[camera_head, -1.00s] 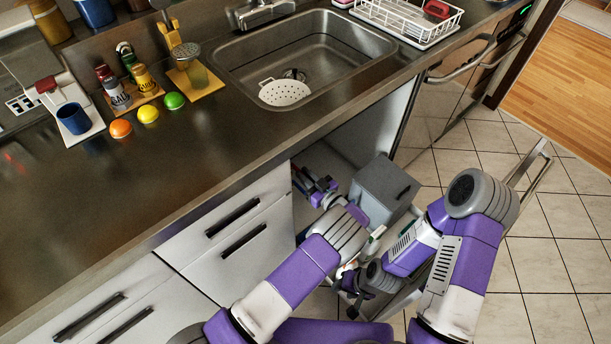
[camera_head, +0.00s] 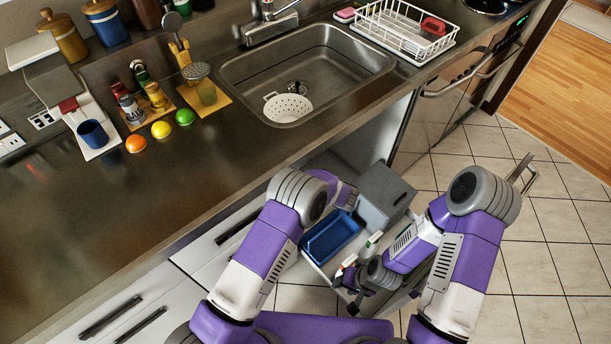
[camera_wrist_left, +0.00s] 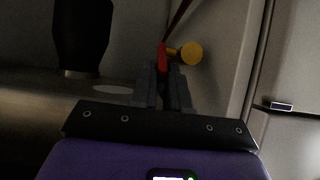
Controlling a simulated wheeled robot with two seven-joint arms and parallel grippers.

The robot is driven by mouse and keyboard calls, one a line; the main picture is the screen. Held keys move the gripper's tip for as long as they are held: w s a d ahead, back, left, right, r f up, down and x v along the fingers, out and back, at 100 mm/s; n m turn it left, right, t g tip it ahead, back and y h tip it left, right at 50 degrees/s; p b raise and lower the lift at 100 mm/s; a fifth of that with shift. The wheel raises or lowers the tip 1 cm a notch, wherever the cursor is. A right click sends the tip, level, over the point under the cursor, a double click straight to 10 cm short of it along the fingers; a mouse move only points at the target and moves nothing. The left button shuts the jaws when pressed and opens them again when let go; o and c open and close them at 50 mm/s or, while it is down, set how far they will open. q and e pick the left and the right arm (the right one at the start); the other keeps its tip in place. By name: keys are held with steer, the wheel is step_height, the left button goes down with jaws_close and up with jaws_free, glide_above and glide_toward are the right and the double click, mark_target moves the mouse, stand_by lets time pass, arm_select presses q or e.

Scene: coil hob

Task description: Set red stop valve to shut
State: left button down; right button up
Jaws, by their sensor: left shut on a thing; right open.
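The red stop valve handle (camera_wrist_left: 162,53) shows in the left wrist view, upright in the picture, with a round yellow part (camera_wrist_left: 190,53) just right of it. My left gripper (camera_wrist_left: 163,78) is shut on the red handle, inside the dim cupboard under the sink. In the head view the left hand and the valve are hidden behind my left forearm and the counter. My right gripper (camera_head: 352,280) is open, low by the pulled-out drawer, partly hidden by its own arm.
The pulled-out drawer holds a blue bin (camera_head: 330,237) and a grey bin (camera_head: 383,195). The counter with the sink (camera_head: 330,62) lies above the cupboard. A dark cylinder (camera_wrist_left: 82,35) stands left of the gripper inside.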

arm_select(q)
steer(key=shift+r+g+h+p, duration=0.1)
steer(key=shift+g+h+p, duration=0.3)
steer(key=c, duration=1.2)
jaws_free()
steer(key=p+v, duration=0.2)
steer(key=v, duration=0.5)
steer(key=shift+s+d, duration=0.15)
steer(key=shift+r, duration=0.15)
